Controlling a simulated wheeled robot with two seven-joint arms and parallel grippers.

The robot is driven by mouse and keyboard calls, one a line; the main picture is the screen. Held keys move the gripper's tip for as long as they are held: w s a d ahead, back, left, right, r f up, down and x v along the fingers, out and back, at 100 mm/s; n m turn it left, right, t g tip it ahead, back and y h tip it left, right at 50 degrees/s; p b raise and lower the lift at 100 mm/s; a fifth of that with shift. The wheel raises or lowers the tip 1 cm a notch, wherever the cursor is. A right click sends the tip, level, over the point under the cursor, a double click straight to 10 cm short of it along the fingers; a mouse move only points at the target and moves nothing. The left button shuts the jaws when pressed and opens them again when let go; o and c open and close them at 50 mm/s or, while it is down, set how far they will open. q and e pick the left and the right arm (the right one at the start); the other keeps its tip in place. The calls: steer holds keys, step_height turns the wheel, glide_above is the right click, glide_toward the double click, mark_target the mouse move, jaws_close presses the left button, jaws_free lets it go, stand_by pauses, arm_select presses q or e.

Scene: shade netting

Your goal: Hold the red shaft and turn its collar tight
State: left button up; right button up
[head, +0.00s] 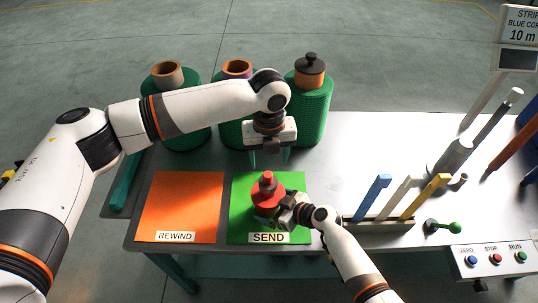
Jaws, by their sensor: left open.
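The red shaft (267,190) stands upright on the green SEND mat (240,222). It has a narrow top and a wider red part lower down; I cannot tell clearly where its collar begins. My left gripper (269,160) is open and empty, fingers pointing down, above and behind the shaft's top. My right gripper (272,213) comes in from the lower right at the foot of the red shaft. Its fingers are largely hidden against the shaft, so I cannot tell whether they are closed on it.
An orange REWIND mat (180,200) lies to the left. Green net rolls (312,110) stand along the back.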

mark_target(268, 182)
steer(key=shift+f, duration=0.1)
steer(key=shift+c, duration=0.2)
steer(key=shift+s, duration=0.1)
steer(key=c, duration=1.6)
steer(key=shift+f, duration=0.1)
arm_select(q)
steer(key=shift+o, duration=0.6)
steer(key=n, duration=0.3)
steer(key=shift+f, duration=0.4)
steer(key=n, duration=0.2)
steer(key=f+n, duration=0.1)
steer(key=n, duration=0.2)
steer(key=shift+w+a+f, duration=0.1)
steer(key=shift+a+f, duration=0.05)
steer(key=shift+f, duration=0.05)
arm_select(e)
steer(key=shift+s, duration=0.1)
arm_select(q)
steer(key=shift+f, duration=4.4)
arm_select(e)
steer(key=shift+f, duration=0.1)
